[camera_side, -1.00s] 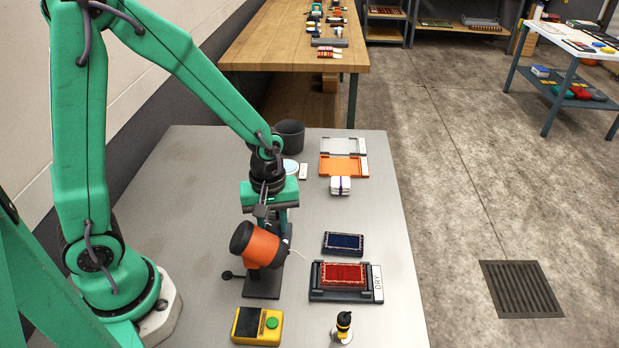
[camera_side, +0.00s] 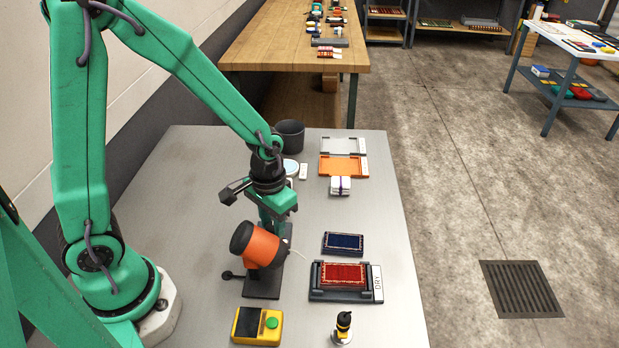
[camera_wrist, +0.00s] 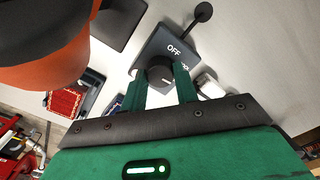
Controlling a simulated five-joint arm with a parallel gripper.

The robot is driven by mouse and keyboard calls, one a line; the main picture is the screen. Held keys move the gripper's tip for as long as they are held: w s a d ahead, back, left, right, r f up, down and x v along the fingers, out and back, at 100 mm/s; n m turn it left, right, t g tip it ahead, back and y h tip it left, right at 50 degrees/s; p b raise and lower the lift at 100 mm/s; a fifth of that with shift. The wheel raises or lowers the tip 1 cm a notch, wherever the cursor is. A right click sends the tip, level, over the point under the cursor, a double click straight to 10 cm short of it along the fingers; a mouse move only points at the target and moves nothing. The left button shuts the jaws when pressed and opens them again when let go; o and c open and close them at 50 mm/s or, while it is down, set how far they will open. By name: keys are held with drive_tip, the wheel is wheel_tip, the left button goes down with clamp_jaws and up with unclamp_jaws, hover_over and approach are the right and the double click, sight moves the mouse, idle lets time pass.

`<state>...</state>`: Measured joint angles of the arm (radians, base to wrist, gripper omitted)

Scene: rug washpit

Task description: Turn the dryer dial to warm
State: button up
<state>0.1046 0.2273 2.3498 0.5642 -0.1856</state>
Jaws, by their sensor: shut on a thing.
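The orange dryer (camera_side: 262,247) with a black end leans on its dark stand in the side view. It also fills the upper left of the wrist view (camera_wrist: 45,65). The round black dial (camera_wrist: 159,73) is on a dark plate (camera_wrist: 158,48) marked OFF. A second label is mostly hidden by a finger, and no warm label can be read. My gripper (camera_wrist: 160,84) is shut on the dial, one green finger on each side. A pale mark shows on the dial's lower right. In the side view my gripper (camera_side: 276,226) reaches down behind the dryer, which hides the dial.
A red rug (camera_side: 343,274) lies on the DRY tray (camera_side: 345,295), with a blue rug (camera_side: 343,243) behind it.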

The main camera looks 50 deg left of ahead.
sight(272, 226)
drive_tip(key=shift+m, duration=1.4)
drive_tip(key=o, duration=1)
drive_tip(key=shift+c, duration=0.2)
drive_tip(key=shift+r, duration=0.15)
drive_tip(key=shift+r, duration=3.8)
drive_tip(key=shift+r, duration=0.1)
